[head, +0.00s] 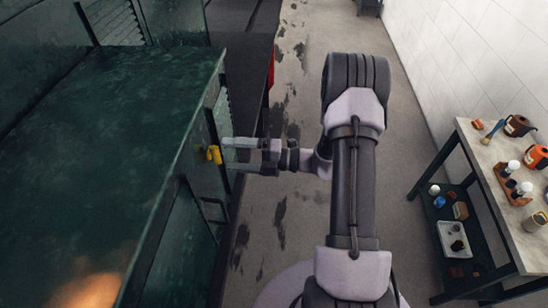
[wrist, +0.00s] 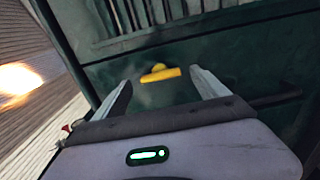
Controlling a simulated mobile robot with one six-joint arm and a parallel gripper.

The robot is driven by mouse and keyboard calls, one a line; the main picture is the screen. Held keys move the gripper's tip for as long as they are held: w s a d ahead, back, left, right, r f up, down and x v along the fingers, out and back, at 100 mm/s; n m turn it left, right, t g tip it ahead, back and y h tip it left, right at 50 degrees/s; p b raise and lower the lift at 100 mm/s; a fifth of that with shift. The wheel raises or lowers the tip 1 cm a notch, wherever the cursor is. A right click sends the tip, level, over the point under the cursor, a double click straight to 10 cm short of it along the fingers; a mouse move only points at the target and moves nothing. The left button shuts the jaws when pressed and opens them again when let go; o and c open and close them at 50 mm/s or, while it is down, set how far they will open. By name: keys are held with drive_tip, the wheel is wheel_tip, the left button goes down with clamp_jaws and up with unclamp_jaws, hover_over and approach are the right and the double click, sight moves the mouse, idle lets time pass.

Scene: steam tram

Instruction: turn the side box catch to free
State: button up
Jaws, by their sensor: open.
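The side box catch is a small yellow handle (head: 214,154) on the upright side of the dark green tram body in the head view. In the wrist view the yellow catch (wrist: 159,74) lies ahead, between the two fingers and beyond their tips. My gripper (head: 228,155) is open and empty, with its fingers pointing left at the catch. In the wrist view my gripper (wrist: 158,84) has its fingers apart on either side of the catch. I see no contact between the fingers and the catch.
The green tram box top (head: 110,115) fills the left. A dark metal handle (head: 212,210) sits on the side below the catch. A workbench (head: 490,165) with bottles, cans and a tray stands at the right by a white wall. The grey floor between is clear.

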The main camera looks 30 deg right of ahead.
drive_tip(key=b+v, duration=0.1)
drive_tip(key=v, duration=1.2)
drive_tip(key=shift+s+d+b, duration=0.25)
drive_tip(key=shift+d+b, duration=0.05)
drive_tip(key=shift+a, duration=0.1)
drive_tip(key=s+a+f+n+g+h+b, duration=0.3)
drive_tip(key=s+a+f+n+g+b, duration=0.15)
drive_tip(key=a+n+b, duration=0.45)
drive_tip(key=s+a+f+n+g+h+b, duration=0.25)
drive_tip(key=a+n+g+b, duration=0.45)
drive_tip(key=n, duration=0.4)
drive_tip(key=s+a+f+n+t+h+b, duration=0.2)
drive_tip(key=s+f+n+t+h+b, duration=0.4)
drive_tip(key=n+b, duration=0.8)
drive_tip(key=s+f+n+h, duration=0.1)
drive_tip(key=s+n, duration=0.1)
drive_tip(key=n, duration=0.3)
drive_tip(key=shift+s+t, duration=0.2)
drive_tip(key=shift+t, duration=0.15)
